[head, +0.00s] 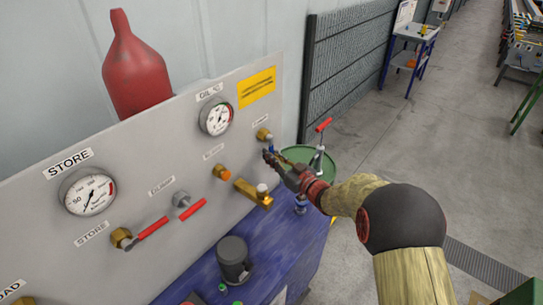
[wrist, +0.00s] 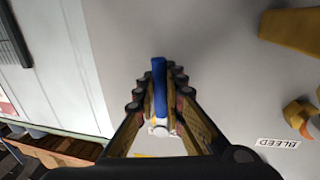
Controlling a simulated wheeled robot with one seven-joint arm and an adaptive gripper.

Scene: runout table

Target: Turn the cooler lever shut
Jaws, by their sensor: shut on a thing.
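The cooler lever has a blue handle (wrist: 159,85), which stands between the fingers of my gripper (wrist: 158,100) in the wrist view. My gripper is shut on it. In the head view, my gripper (head: 272,157) is at the right end of the grey panel, and a small part of the blue lever (head: 270,143) shows just below a brass fitting (head: 264,134). The label above that fitting is too small to read. The fingers hide most of the lever in the head view.
The panel (head: 215,150) carries an oil gauge (head: 217,116), a store gauge (head: 90,191) and red-handled levers (head: 190,210). A brass bleed block (head: 254,191) juts out left of my gripper. A red T-handle (head: 323,125) rises by a green drum (head: 330,166) at right.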

